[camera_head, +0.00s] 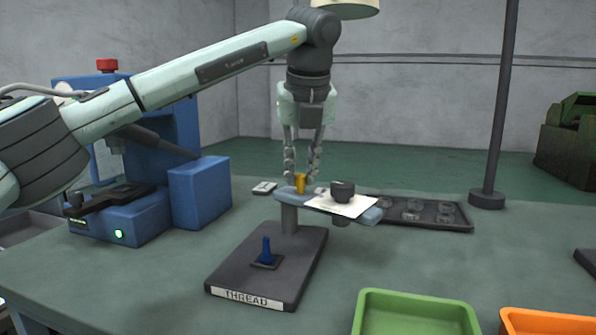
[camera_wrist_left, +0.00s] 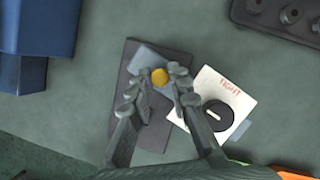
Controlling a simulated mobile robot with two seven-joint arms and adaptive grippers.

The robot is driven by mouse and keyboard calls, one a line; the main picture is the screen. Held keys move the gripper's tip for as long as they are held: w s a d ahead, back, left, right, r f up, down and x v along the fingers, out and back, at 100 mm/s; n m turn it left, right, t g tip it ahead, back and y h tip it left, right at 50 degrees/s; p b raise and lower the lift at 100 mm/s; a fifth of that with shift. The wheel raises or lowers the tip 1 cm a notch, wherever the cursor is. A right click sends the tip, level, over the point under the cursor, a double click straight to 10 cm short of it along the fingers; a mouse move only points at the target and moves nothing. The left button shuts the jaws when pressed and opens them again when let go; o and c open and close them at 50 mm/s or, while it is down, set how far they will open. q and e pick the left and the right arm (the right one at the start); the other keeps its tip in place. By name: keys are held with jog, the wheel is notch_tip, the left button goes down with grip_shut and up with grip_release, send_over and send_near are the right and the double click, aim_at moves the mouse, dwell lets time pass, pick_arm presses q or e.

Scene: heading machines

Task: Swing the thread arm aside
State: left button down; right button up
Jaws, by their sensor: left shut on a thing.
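The thread arm (camera_head: 292,201) is a blue-grey bar on a short post above a dark base plate labelled THREAD (camera_head: 246,298). A yellow knob (camera_head: 300,184) stands on the bar's left end; it also shows in the left wrist view (camera_wrist_left: 160,77). My left gripper (camera_head: 301,176) comes down from above with its fingers on either side of the knob, shut on it. In the wrist view my left gripper (camera_wrist_left: 160,84) hides part of the bar. A white card (camera_head: 352,208) marked TIGHT lies on the bar's right part, with a dark round part (camera_head: 342,191) on it. My right gripper is not in view.
A blue peg (camera_head: 266,252) stands on the base plate. A dark tray (camera_head: 455,223) with several round parts lies behind right. A blue machine (camera_head: 199,194) stands left. Green (camera_head: 416,298) and orange (camera_head: 546,318) trays sit at the front right. A dark pole (camera_head: 498,120) rises behind.

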aim_at(309, 201)
pick_arm(q)
jog(key=shift+w+d+n, duration=0.1)
jog(key=shift+n, duration=0.4)
jog(key=c, duration=1.4)
grip_release()
jog(key=v, duration=1.2)
jog(key=shift+d+r, duration=0.1)
jog(key=shift+d, duration=0.1)
